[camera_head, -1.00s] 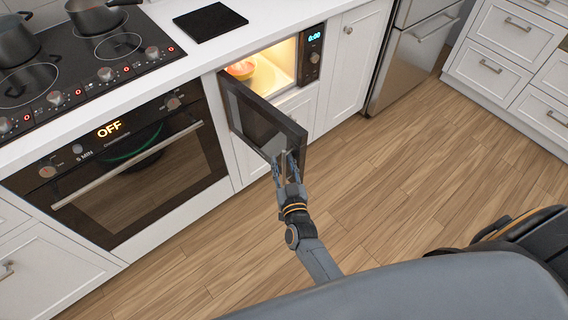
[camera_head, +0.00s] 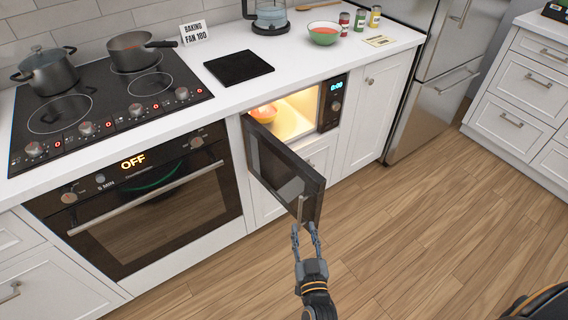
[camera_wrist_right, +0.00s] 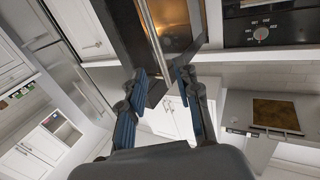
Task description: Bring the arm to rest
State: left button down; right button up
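My right gripper (camera_head: 304,230) is in front of the microwave door (camera_head: 284,176), just below the lower end of its handle (camera_head: 301,208). Its two fingers are apart with nothing held between them. In the right wrist view the open fingers (camera_wrist_right: 160,80) point at the door, and the metal handle (camera_wrist_right: 152,38) runs down toward the gap between them. I cannot tell whether a finger touches it. The microwave door stands wide open. An orange bowl (camera_head: 263,114) sits inside the lit microwave. My left gripper is not in view.
The oven (camera_head: 150,195) left of the microwave is shut and reads OFF. Pots stand on the cooktop (camera_head: 75,113). The wooden floor (camera_head: 425,225) to the right is clear.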

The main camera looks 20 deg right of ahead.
jog(key=s+a+f+n+g+y, duration=0.1)
jog(key=s+f+g, duration=0.3)
jog(key=f, duration=0.5)
jog(key=s+a+f+n+g+y, duration=0.1)
jog(key=s+f+g+y, duration=0.1)
jog(key=s+f, duration=0.5)
jog(key=s+f+n+g+y, duration=0.1)
jog(key=s+f+n+g, duration=0.3)
jog(key=f, duration=0.6)
jog(key=s+d+f+g, duration=0.2)
jog(key=s+d+f, duration=0.1)
jog(key=s, duration=0.4)
jog(key=s+d+f+m+g, duration=0.1)
jog(key=s+f, duration=0.3)
jog(key=s, duration=0.4)
jog(key=s+d+f+g+h, duration=0.1)
jog(key=s+d+f+g, duration=0.2)
jog(key=s, duration=0.5)
jog(key=shift+d+f+m+g, duration=0.4)
jog(key=shift+d, duration=0.4)
